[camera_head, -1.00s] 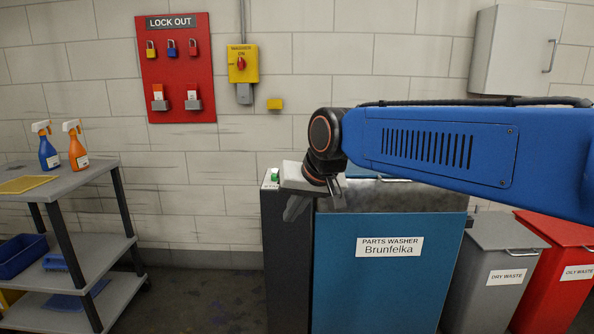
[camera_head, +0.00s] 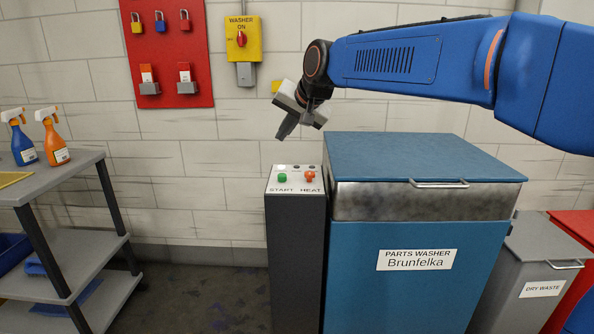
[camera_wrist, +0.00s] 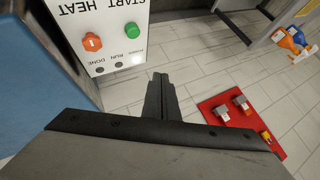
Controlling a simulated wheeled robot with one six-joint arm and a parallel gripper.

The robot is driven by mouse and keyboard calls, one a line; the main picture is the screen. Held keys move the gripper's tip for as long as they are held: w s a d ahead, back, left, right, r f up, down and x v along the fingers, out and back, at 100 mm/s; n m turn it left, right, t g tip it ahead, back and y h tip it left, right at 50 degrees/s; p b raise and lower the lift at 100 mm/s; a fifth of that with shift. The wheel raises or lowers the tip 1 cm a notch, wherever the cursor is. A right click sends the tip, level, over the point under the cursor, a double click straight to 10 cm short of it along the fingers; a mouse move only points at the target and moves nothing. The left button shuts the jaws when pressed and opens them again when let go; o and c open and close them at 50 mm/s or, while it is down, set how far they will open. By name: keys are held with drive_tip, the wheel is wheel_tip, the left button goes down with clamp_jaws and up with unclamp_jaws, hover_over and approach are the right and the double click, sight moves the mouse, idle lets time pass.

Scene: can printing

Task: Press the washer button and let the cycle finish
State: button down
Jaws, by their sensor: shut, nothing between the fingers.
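The parts washer (camera_head: 425,255) is a blue cabinet labelled Brunfelka, its lid (camera_head: 420,158) down. A dark control post (camera_head: 293,260) stands against its left side. Its white top panel (camera_head: 295,190) carries a green START button (camera_head: 282,178), an orange-red HEAT knob (camera_head: 309,176) and a row of small indicators. My gripper (camera_head: 285,131) is shut and empty, in the air above and behind the panel, apart from the button. In the wrist view, the fingers (camera_wrist: 160,85) point past the panel, with the green button (camera_wrist: 133,31) and knob (camera_wrist: 92,43) showing upside down.
A yellow WASHER ON switch box (camera_head: 242,45) and a red LOCK OUT board (camera_head: 168,50) hang on the wall. A grey shelf cart (camera_head: 90,255) with spray bottles stands left. A grey dry-waste bin (camera_head: 540,265) stands right. The floor between cart and post is clear.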

drive_tip(key=shift+w+r, duration=0.1)
drive_tip(key=shift+w, duration=0.25)
hover_over(284, 177)
drive_tip(key=shift+f, duration=4.4)
drive_tip(key=shift+f, duration=0.2)
drive_tip(key=shift+f, duration=0.2)
drive_tip(key=shift+f, duration=0.9)
drive_tip(key=shift+r, duration=1.3)
